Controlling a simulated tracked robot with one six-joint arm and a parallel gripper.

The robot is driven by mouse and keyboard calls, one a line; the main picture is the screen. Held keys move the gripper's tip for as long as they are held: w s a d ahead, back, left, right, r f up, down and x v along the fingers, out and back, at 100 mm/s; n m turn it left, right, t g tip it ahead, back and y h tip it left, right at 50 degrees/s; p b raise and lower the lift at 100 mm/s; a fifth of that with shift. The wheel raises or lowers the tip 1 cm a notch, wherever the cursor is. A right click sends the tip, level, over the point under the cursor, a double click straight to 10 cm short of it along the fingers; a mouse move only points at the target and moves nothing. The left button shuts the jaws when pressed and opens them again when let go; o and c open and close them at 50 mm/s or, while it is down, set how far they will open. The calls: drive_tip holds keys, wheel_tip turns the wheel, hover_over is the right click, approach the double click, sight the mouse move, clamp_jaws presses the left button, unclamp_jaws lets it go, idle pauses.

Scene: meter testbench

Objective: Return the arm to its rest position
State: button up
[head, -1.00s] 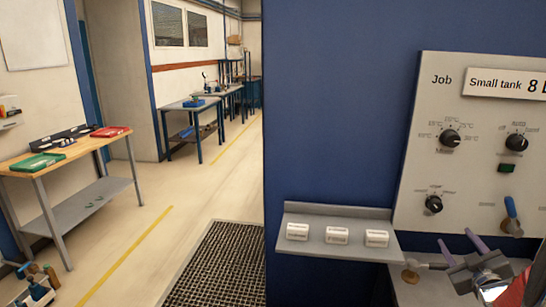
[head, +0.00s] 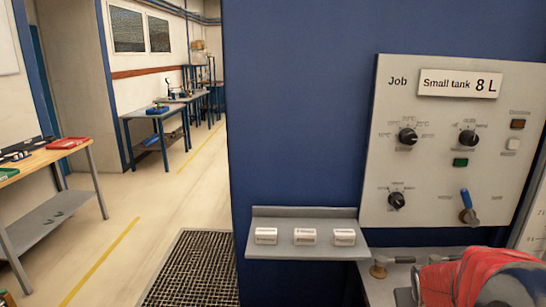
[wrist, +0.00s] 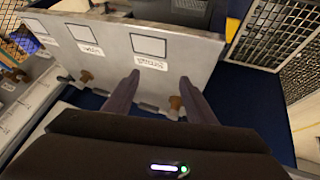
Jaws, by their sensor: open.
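My red arm (head: 480,278) is at the lower right of the head view, in front of the base of the grey control panel (head: 440,150). My gripper (wrist: 160,82) shows in the wrist view with two dark purple fingers apart and nothing between them. Beyond the fingers is a pale grey plate (wrist: 105,65) with square outlines, small labels and brass taps (wrist: 176,104). I cannot tell if the fingers touch it. The fingers are not clearly seen in the head view.
A small shelf (head: 270,213) holds three white blocks. Metal mesh (wrist: 280,35) stands at the right in the wrist view. Open floor (head: 150,225) and workbenches (head: 45,215) lie left.

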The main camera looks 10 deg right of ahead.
drive_tip(key=s+a+r+n+y, duration=0.1)
drive_tip(key=s+a+r, duration=0.1)
drive_tip(key=a, duration=0.9)
drive_tip(key=s+a+r+n+y, duration=0.1)
drive_tip(key=a+r, duration=0.4)
drive_tip(key=a, duration=0.6)
drive_tip(key=s+a+r+n+y, duration=0.2)
drive_tip(key=s+a+r+y, duration=0.1)
drive_tip(key=a, duration=0.7)
drive_tip(key=shift+s+a+r+t, duration=0.4)
drive_tip(key=shift+s+r, duration=0.05)
drive_tip(key=shift+s, duration=0.8)
drive_tip(key=shift+c, duration=0.5)
